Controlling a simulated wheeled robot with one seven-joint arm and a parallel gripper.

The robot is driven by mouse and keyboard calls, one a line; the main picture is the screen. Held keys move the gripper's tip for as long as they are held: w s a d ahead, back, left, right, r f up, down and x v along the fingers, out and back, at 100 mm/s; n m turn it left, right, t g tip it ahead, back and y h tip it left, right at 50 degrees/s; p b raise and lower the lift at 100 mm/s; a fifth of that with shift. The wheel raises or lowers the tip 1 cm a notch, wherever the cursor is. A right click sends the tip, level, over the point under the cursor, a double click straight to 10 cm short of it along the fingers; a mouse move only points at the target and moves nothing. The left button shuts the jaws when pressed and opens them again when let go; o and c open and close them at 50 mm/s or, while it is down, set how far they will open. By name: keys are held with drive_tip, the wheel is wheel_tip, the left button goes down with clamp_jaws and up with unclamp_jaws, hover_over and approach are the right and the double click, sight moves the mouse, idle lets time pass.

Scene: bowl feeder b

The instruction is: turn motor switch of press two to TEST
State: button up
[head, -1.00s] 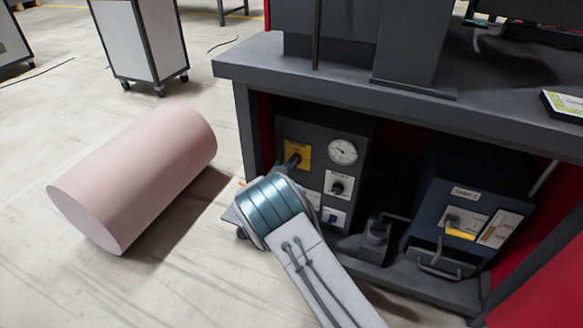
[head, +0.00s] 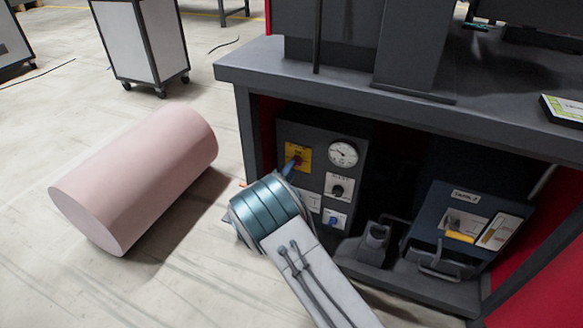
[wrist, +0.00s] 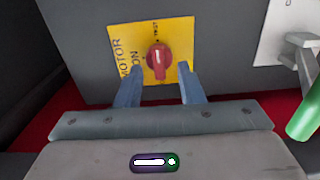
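The motor switch is a red knob (wrist: 158,60) on a yellow plate (wrist: 122,38) marked MOTOR and ON, with small blurred lettering above the knob. A pale mark shows on the knob's lower part, but its exact setting is hard to tell. My gripper (wrist: 160,72) is open, with one blue finger on each side of the knob's lower part; contact cannot be told. In the head view, the yellow plate (head: 303,151) is at the top left of a dark control box (head: 318,142), and my gripper (head: 290,167) reaches it from below, partly covering the knob.
A gauge (head: 343,153) and other switches share the box. A blue-grey unit (head: 470,192) stands to the right under the dark bench (head: 330,85). In the wrist view, a green-ended lever (wrist: 305,115) is at the right. A pink cylinder (head: 140,175) lies on the floor.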

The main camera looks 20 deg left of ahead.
drive_tip(key=s+a+p, duration=0.1)
drive_tip(key=s+p, duration=0.2)
drive_tip(key=s, duration=0.8)
drive_tip(key=shift+s, duration=0.4)
